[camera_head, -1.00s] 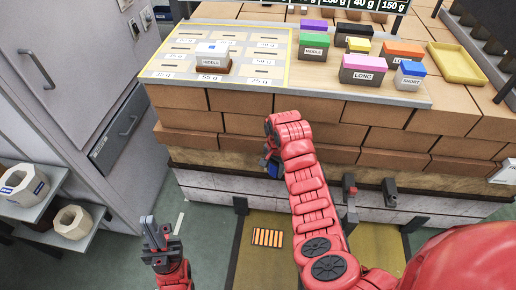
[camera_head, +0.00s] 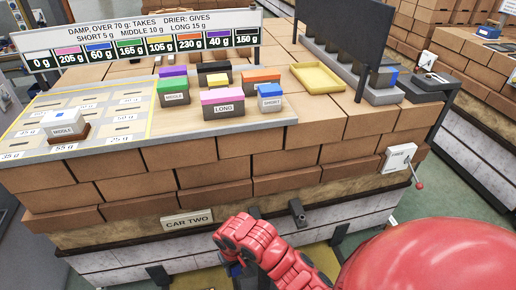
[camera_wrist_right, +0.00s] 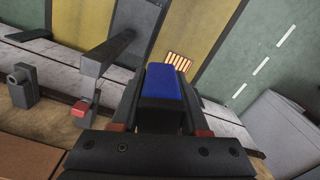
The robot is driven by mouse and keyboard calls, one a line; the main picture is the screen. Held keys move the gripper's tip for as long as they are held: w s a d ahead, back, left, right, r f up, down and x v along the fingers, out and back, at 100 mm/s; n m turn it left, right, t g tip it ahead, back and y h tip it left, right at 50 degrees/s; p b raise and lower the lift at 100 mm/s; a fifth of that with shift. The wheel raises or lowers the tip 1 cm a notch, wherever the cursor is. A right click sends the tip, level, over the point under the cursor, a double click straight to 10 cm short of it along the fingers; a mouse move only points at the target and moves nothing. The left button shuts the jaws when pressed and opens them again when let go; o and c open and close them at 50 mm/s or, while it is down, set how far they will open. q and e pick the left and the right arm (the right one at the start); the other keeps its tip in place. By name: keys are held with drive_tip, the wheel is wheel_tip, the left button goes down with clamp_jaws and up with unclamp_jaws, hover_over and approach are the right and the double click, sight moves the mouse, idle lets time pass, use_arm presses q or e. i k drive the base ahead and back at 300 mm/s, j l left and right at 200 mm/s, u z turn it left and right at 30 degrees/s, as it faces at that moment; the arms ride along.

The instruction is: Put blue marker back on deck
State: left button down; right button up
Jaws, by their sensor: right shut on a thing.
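My right gripper (camera_wrist_right: 160,118) is shut on a dark block with a blue top, which I take to be the blue marker (camera_wrist_right: 161,82). In the head view my right arm comes in at the bottom, below the front edge of the brick stack, and a small blue patch shows by its gripper (camera_head: 232,270). The gripper is mostly hidden there. The grey deck board (camera_head: 205,126) lies on top of the stack, well above the gripper. My left gripper is out of view.
Several labelled coloured blocks stand on the board, including blue SHORT (camera_head: 270,98) and pink LONG (camera_head: 222,103). A yellow tray (camera_head: 318,77), a dark panel (camera_head: 345,40) and a red-knobbed lever (camera_head: 418,185) are rightward.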

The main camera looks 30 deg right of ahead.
sight(295, 102)
drive_tip(key=k+l, duration=0.1)
drive_tip(key=l, duration=0.5)
drive_tip(key=k+l, duration=0.1)
drive_tip(key=l, duration=0.5)
drive_tip(key=k+l, duration=0.1)
drive_tip(key=l, duration=1.05)
drive_tip(key=k+l, duration=0.15)
drive_tip(key=l, duration=0.45)
